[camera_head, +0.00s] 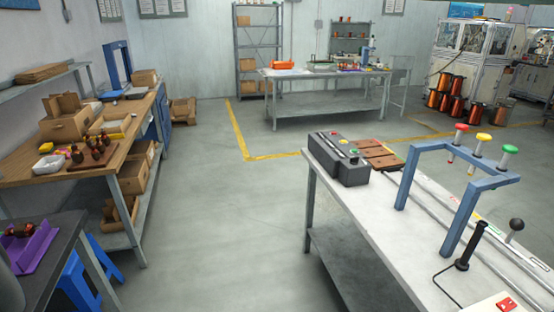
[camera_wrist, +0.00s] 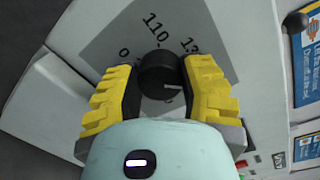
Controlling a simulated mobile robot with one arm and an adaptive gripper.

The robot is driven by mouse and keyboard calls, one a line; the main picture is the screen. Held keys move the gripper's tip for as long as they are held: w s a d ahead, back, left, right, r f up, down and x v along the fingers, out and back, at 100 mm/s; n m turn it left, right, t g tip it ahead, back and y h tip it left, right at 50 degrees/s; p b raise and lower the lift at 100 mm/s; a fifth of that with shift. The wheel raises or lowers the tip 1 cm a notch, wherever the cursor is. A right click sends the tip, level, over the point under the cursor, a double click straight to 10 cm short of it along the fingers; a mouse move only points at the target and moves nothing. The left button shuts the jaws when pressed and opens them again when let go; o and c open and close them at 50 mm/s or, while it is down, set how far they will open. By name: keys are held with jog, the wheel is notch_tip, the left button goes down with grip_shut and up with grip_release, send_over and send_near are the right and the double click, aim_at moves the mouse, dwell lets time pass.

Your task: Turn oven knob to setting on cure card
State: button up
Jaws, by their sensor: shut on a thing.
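The oven knob (camera_wrist: 158,70) is a dark round knob on a grey dial plate (camera_wrist: 105,44) in the wrist view. Printed marks 0, 110 and a partly hidden number starting with 13 stand around it. A thin light line on the knob points to the right of the picture. My gripper (camera_wrist: 160,82) has its yellow ridged fingers on both sides of the knob and is shut on it. The lower dial is hidden by my gripper. I cannot make out a cure card. My gripper does not show in the head view.
In the wrist view, blue and white printed sheets (camera_wrist: 306,60) lie at the right, near a dark ball (camera_wrist: 294,22) and a red button (camera_wrist: 241,163). The head view shows a workbench (camera_head: 346,205) at right, a wooden bench (camera_head: 62,172) at left, and clear floor between.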

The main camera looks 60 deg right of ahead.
jog(key=m+p, duration=0.1)
jog(key=m, duration=0.3)
jog(key=shift+r+y+p, duration=0.1)
jog(key=shift+y+p, duration=0.2)
jog(key=shift+p, duration=0.05)
dwell(0.4)
jog(key=o, duration=1.2)
jog(key=shift+o, duration=0.2)
jog(key=v, duration=1.2)
jog(key=shift+w, duration=0.1)
